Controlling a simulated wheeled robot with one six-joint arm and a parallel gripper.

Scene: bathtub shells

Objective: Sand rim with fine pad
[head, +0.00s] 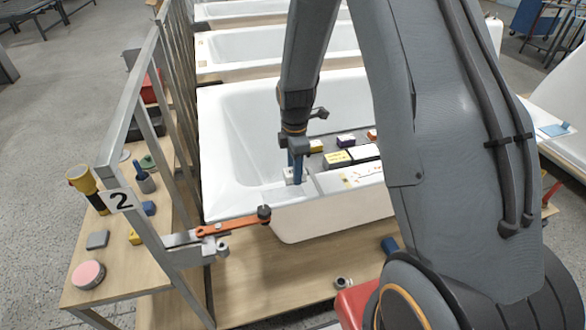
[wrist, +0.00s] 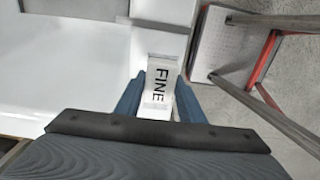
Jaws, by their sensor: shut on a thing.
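A white bathtub shell (head: 225,140) lies in front of me with its near rim facing me. My gripper (head: 296,176) is over the tub's near end and points down. In the wrist view, my gripper (wrist: 160,98) has its two blue fingers shut on a white block marked FINE, the fine pad (wrist: 160,80). The pad also shows small and pale in the head view (head: 293,178), at the fingertips. In the wrist view the pad is close to the white tub surface (wrist: 70,70); I cannot tell whether it touches.
A tray of labelled blocks (head: 350,178) sits across the tub just right of my gripper. An orange clamp (head: 232,223) grips near the tub's front left. A wooden side shelf (head: 125,265) holds a flashlight, a pink-topped tin and small blocks. More tubs stand behind.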

